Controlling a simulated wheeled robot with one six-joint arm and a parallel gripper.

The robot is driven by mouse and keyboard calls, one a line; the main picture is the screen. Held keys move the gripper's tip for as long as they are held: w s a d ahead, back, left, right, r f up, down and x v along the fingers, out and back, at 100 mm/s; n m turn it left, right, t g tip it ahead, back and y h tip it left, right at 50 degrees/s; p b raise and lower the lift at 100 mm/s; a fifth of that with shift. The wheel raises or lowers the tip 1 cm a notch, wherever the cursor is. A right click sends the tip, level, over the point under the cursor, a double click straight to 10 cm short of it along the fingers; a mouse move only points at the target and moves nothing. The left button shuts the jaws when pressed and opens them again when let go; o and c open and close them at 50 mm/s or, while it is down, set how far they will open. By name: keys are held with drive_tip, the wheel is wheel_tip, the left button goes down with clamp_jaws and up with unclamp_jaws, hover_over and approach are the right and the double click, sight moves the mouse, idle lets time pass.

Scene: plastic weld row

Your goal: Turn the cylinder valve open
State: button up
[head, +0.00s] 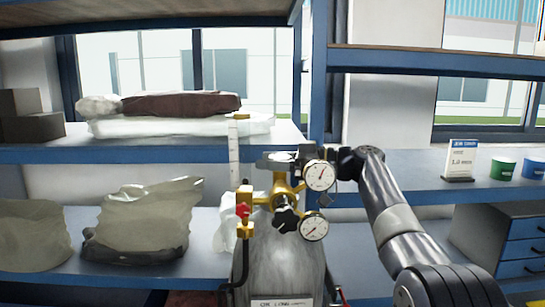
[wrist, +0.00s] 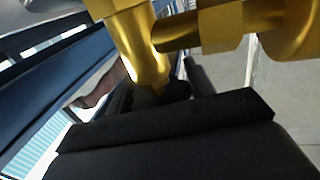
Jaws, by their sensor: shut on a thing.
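The grey gas cylinder (head: 280,262) stands upright in the middle of the head view. Its brass valve body (head: 281,186) is on top, and the brass also fills the upper wrist view (wrist: 140,45). My gripper (head: 283,158) reaches in from the right at the top of the valve and is shut on it. In the wrist view my dark gripper (wrist: 165,122) lies against a small dark part (wrist: 162,94) at the end of the brass stem. The handwheel itself is mostly hidden by the jaws and gauge, so its turn cannot be told.
Two round gauges, upper (head: 320,176) and lower (head: 313,227), sit close beside my gripper. A black knob (head: 287,218) and a red knob (head: 242,210) are below. A clear flowmeter tube (head: 234,155) rises at the left. Blue shelves (head: 200,153) with wrapped bundles stand behind.

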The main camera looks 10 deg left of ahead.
drive_tip(key=shift+r+n+g+p, duration=0.3)
drive_tip(key=shift+n+g+p, duration=0.4)
drive_tip(key=shift+g+p, duration=0.4)
drive_tip(key=shift+s+f+n+g+h, duration=0.15)
drive_tip(key=shift+n+g+h, duration=0.35)
drive_tip(key=shift+n+g, duration=0.65)
drive_tip(key=shift+s+g, duration=0.15)
drive_tip(key=shift+g, duration=0.5)
drive_tip(key=o, duration=1)
drive_tip(key=shift+f, duration=0.15)
drive_tip(key=shift+c, duration=0.2)
drive_tip(key=shift+m+t, duration=0.45)
drive_tip(key=shift+t, duration=0.15)
